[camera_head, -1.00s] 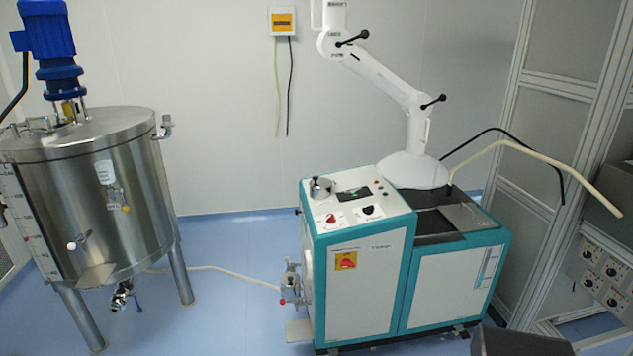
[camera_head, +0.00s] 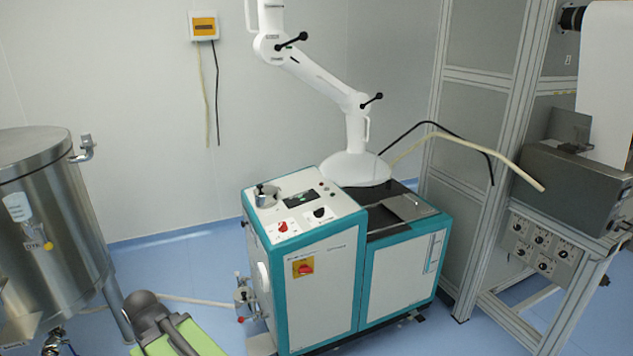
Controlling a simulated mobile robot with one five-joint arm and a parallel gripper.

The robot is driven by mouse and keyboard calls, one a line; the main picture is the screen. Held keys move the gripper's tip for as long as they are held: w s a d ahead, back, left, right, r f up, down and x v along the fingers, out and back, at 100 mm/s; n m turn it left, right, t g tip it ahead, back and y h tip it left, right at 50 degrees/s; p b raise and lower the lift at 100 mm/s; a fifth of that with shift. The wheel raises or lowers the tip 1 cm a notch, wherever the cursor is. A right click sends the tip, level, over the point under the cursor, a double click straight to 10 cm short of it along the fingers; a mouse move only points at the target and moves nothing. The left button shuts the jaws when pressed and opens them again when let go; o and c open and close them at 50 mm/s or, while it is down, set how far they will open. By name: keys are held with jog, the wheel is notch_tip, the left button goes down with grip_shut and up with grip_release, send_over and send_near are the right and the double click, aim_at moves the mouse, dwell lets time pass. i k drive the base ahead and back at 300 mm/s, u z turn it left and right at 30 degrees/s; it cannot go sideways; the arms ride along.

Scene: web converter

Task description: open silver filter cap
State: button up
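A grey and green shape at the bottom left, probably part of my own body, stands on the machine's near left side, well apart from the cap. I cannot make out any gripper fingers, so my gripper is not in view.
A white extraction arm (camera_head: 330,90) rises from the machine's back. A steel tank (camera_head: 45,215) stands at left, with a pale hose (camera_head: 190,300) on the floor nearby. A metal frame (camera_head: 485,140) and grey equipment (camera_head: 570,185) stand at right.

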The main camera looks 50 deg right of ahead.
aim_at(260, 191)
jog(key=z, duration=0.05)
jog(key=i, duration=1)
jog(key=z, duration=0.05)
